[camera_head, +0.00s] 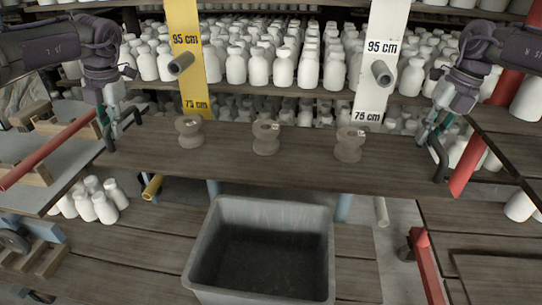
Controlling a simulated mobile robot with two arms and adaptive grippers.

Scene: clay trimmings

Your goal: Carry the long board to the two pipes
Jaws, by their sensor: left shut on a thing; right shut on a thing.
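The long dark-brown board (215,162) spans the middle of the head view, roughly level, with three brown spools (190,132) standing upright in a row on it. A black handle (108,133) is at its left end and another (439,160) at its right end. My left gripper (117,122) is shut on the left handle; my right gripper (430,132) is shut on the right handle. A grey pipe (181,65) sticks out of the yellow post by its 95 cm mark. Another grey pipe (382,72) sticks out of the white post by its 95 cm mark.
A grey open bin (260,203) stands below the board. Shelves of white bottles (284,68) fill the back. A yellow pipe (152,187) and a pale pipe (381,211) show lower down. Red bars (48,150) lie left and right, beside the board's ends.

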